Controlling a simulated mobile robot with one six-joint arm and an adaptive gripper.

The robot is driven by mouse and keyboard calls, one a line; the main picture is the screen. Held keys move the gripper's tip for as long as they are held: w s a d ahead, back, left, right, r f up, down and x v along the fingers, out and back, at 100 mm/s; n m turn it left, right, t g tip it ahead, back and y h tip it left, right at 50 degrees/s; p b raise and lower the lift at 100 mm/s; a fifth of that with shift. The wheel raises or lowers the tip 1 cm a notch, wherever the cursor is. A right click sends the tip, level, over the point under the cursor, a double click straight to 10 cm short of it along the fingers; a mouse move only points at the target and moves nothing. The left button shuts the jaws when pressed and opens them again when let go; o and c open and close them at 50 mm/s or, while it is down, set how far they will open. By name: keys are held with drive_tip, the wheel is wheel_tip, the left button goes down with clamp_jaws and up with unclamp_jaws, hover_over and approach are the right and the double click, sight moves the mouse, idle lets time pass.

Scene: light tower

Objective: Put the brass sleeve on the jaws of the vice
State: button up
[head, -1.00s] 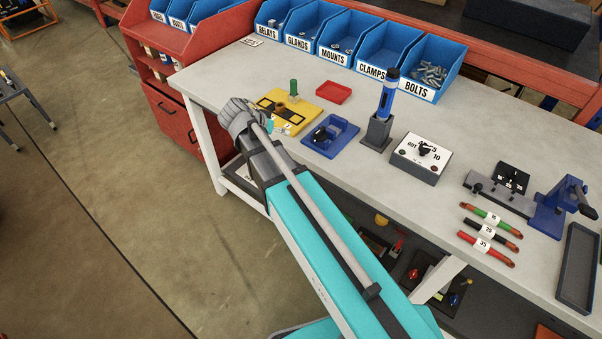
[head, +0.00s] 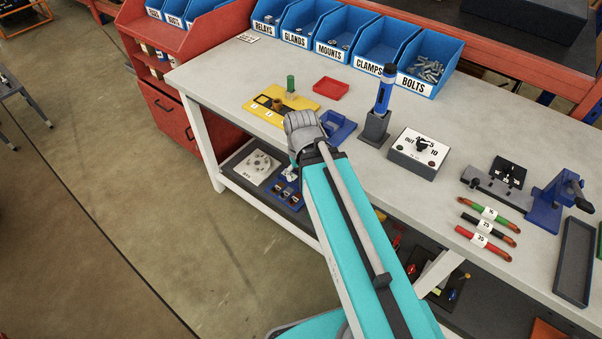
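A small brown, brass-like cylinder (head: 277,104) stands on the yellow tray (head: 304,102) at the back left of the bench; it looks like the brass sleeve. The likely vice (head: 554,196) is the blue body with a black handle at the right, with a grey bar and dark block (head: 508,174) to its left; its jaws are too small to make out. The grey end of my arm (head: 303,128) is over the front edge of the bench, in front of the yellow tray. My gripper's fingers are hidden or too small to tell.
A green peg (head: 291,84) stands on the yellow tray. A red tray (head: 331,86), a partly covered blue tray (head: 341,127), a blue tool in a stand (head: 376,125) and a dial box (head: 418,152) stand on the bench. Red, black and green cables (head: 484,247) lie near the vice.

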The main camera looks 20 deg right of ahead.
wheel_tip(320, 180, up, 9)
drive_tip(key=p, duration=0.9)
